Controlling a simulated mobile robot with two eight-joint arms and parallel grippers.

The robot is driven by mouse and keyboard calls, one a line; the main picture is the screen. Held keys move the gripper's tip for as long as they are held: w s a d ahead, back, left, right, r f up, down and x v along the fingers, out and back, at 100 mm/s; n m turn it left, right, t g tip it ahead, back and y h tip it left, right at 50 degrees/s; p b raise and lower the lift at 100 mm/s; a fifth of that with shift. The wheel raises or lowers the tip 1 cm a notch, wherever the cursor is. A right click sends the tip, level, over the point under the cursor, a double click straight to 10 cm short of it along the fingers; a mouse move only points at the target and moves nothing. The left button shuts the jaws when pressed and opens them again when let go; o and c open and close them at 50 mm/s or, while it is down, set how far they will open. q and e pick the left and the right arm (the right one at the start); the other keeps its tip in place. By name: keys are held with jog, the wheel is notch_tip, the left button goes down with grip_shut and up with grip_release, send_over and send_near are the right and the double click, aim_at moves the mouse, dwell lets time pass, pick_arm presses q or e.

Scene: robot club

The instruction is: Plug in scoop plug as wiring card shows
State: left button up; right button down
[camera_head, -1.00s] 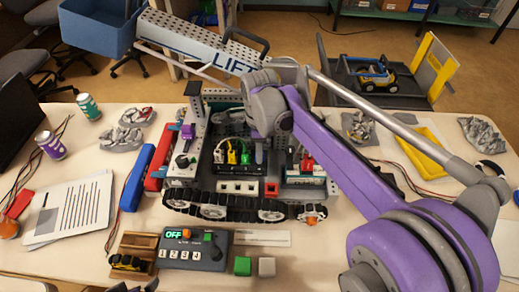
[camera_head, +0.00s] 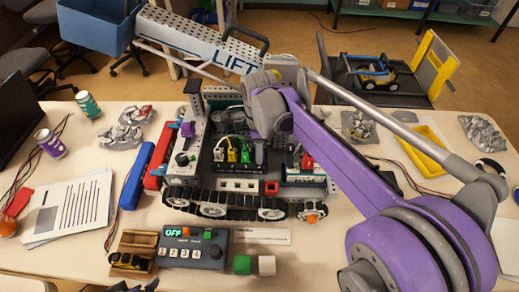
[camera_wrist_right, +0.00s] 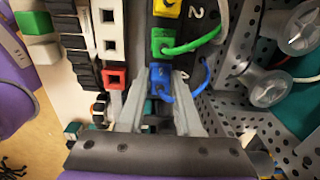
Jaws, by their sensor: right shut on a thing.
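In the right wrist view my right gripper (camera_wrist_right: 165,95) is shut on a blue plug (camera_wrist_right: 160,72) with a blue wire. The plug is at the numbered strip, in line with a green plug (camera_wrist_right: 160,40) and a yellow plug (camera_wrist_right: 165,9); whether it is seated or just above I cannot tell. In the head view my right arm hides the blue plug; the green (camera_head: 245,156), yellow (camera_head: 231,155) and white (camera_head: 218,154) plugs show. A row of white sockets (camera_head: 237,186) ends in a red socket (camera_head: 271,188). A white card (camera_head: 262,237) has unreadable print. Dark tips, perhaps my left gripper, show at the bottom edge.
A control box (camera_head: 205,252) reading OFF stands before the tracked robot (camera_head: 225,203). Green (camera_head: 242,264) and white (camera_head: 266,265) cubes lie beside it. In the wrist view, a perforated metal plate (camera_wrist_right: 235,115) is close right of the fingers.

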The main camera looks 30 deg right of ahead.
jog(key=shift+f, duration=0.4)
dwell(1.0)
jog(key=c, duration=0.5)
grip_release()
jog(key=shift+r, duration=0.1)
jog(key=shift+r+p, duration=2.1)
jog(key=shift+r, duration=0.9)
jog(key=shift+s+f, duration=0.1)
jog(key=shift+f, duration=0.05)
